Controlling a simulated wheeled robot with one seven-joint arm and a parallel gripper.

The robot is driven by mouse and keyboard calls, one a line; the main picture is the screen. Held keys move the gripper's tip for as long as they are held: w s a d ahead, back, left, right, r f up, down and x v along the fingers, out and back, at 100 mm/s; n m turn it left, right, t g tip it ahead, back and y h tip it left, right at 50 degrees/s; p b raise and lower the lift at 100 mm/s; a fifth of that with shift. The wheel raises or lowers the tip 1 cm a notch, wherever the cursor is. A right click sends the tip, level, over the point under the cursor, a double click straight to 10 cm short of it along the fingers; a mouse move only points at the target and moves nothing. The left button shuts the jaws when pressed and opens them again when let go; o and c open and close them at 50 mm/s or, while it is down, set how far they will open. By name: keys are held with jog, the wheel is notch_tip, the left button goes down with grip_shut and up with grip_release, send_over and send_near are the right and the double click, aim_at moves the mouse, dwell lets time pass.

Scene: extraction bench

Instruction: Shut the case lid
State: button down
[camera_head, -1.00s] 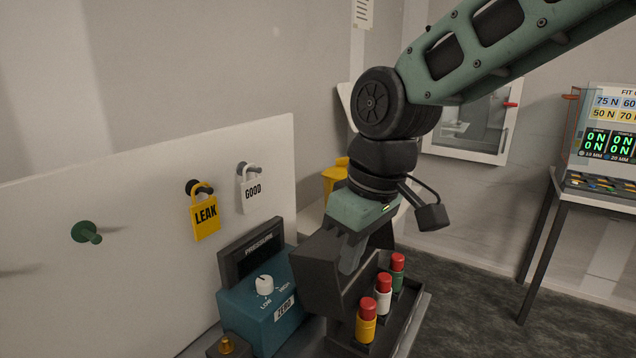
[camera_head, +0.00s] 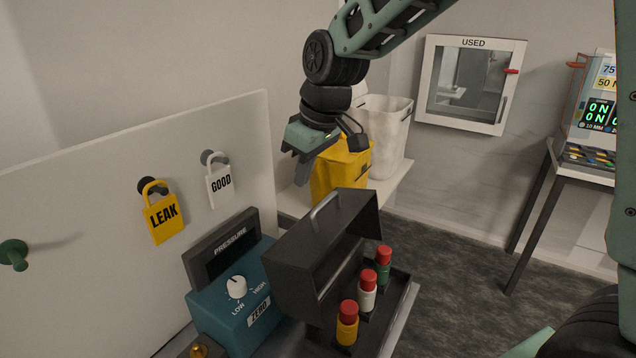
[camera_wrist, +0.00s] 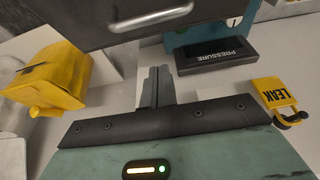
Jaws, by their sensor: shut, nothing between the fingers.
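The dark case (camera_head: 383,325) stands on the bench with its lid (camera_head: 318,245) raised and tilted over the back part. A metal handle (camera_head: 325,203) is on the lid's upper face. Three red-capped cylinders stand in the case, with yellow (camera_head: 347,328), white (camera_head: 367,295) and green (camera_head: 384,268) bodies. My gripper (camera_head: 303,172) is shut and empty, above and behind the lid, apart from it. In the wrist view my gripper's fingers (camera_wrist: 158,82) point towards the lid (camera_wrist: 85,20), whose handle (camera_wrist: 150,18) shows at the top.
The teal pressure box (camera_head: 240,305) stands left of the case. A white panel (camera_head: 90,200) carries LEAK (camera_head: 164,216) and GOOD (camera_head: 219,185) padlocks. A yellow container (camera_head: 340,170) and a white bin (camera_head: 388,130) stand behind my gripper. Floor shows at the right.

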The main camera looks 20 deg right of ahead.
aim_at(319, 217)
jog(key=shift+s+d+f+p, duration=0.35)
jog(key=shift+s+f+p, duration=0.1)
jog(key=shift+s+f, duration=0.1)
jog(key=shift+s+d+f+p, duration=0.3)
jog(key=shift+s+f+p, duration=0.15)
jog(key=shift+f, duration=0.1)
jog(key=shift+s+d+f, duration=0.15)
jog(key=shift+s+d, duration=0.15)
jog(key=shift+s, duration=0.05)
jog(key=shift+f, duration=0.1)
